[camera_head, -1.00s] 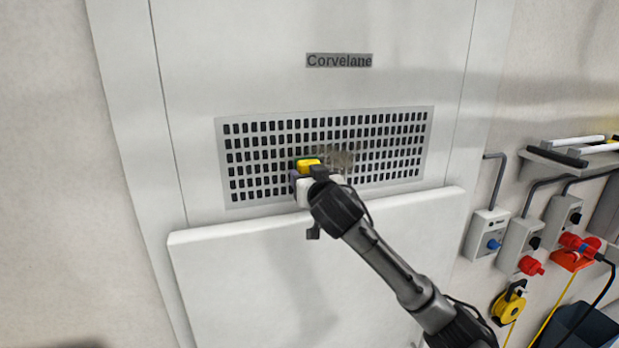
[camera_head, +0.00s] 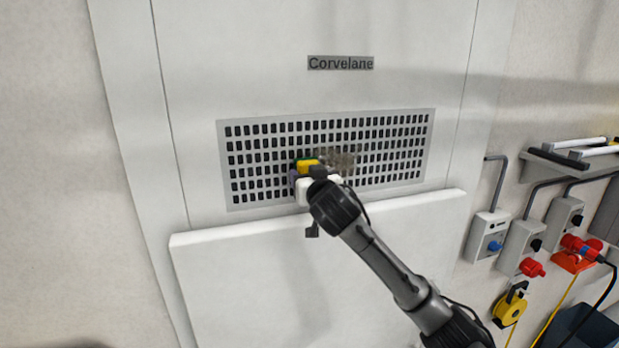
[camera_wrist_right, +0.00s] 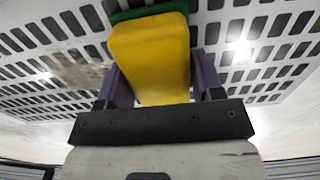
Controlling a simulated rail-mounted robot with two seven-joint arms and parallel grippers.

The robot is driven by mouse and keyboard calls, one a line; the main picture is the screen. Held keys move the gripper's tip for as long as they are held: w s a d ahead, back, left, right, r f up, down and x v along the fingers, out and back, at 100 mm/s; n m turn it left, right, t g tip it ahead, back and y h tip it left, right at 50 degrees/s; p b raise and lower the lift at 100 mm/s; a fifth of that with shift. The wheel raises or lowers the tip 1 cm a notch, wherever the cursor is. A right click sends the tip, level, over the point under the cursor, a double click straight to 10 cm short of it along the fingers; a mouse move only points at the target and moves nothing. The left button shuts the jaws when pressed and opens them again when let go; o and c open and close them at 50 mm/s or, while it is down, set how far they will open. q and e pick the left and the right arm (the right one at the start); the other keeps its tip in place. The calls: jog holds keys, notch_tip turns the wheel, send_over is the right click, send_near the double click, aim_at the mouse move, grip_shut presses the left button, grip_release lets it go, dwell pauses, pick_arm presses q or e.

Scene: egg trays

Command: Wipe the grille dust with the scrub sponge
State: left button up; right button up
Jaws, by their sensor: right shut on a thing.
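The scrub sponge (camera_head: 309,166) is yellow with a green scrub side. It also shows large in the right wrist view (camera_wrist_right: 150,55), green side toward the grille. My right gripper (camera_head: 302,174) is shut on it, with a purple finger on each side (camera_wrist_right: 163,82). The grille (camera_head: 400,130) is a pale panel with rows of dark slots. A grey-brown dust patch (camera_head: 338,160) lies on the grille just right of the sponge; in the wrist view it shows to the left (camera_wrist_right: 75,70). I cannot tell whether the sponge touches the grille. My left gripper is not in view.
A white ledge or panel (camera_head: 240,245) juts out below the grille. A "Corvelane" label (camera_head: 340,63) is above it. Socket boxes (camera_head: 522,247), a yellow cable reel (camera_head: 509,306) and a shelf (camera_head: 560,165) are on the right wall.

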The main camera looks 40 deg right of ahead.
jog(key=shift+w+d, duration=0.1)
jog(key=shift+w, duration=0.15)
